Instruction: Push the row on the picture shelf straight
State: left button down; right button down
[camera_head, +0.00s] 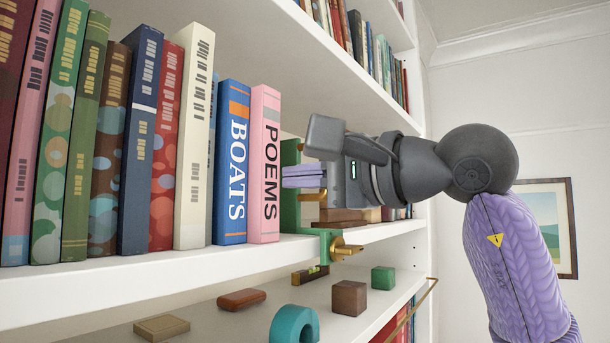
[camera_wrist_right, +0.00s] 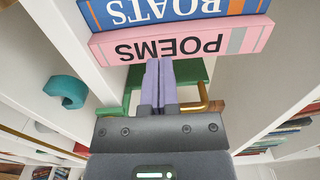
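A row of upright books stands on the white shelf (camera_head: 150,268). At its right end are the blue BOATS book (camera_head: 232,165) and the pink POEMS book (camera_head: 265,165). The BOATS and POEMS spines appear to stick out further than the neighbouring cream book (camera_head: 195,135). My right gripper (camera_head: 290,177) is just right of POEMS, its lilac fingers together and empty. In the right wrist view, the fingertips (camera_wrist_right: 158,62) reach the edge of POEMS (camera_wrist_right: 180,42); whether they touch it I cannot tell. My left gripper is out of view.
A green bracket (camera_head: 289,205) with a brass screw (camera_head: 345,248) is on the shelf edge beside POEMS, close under my right gripper. The lower shelf holds a teal arch (camera_head: 295,325), a brown cube (camera_head: 349,298) and a green cube (camera_head: 383,278). A framed picture (camera_head: 550,225) hangs at right.

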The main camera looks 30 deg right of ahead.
aim_at(271, 179)
jog(key=shift+w+a, duration=0.2)
jog(key=shift+w, duration=0.3)
jog(key=shift+w+a+p, duration=0.25)
jog(key=shift+w+p, duration=0.1)
jog(key=shift+w, duration=0.1)
jog(key=shift+w, duration=0.1)
jog(key=shift+w+a+p, duration=0.2)
jog(key=shift+w+p, duration=0.1)
jog(key=shift+w, duration=0.15)
jog(key=shift+w+a, duration=0.15)
jog(key=shift+w, duration=0.1)
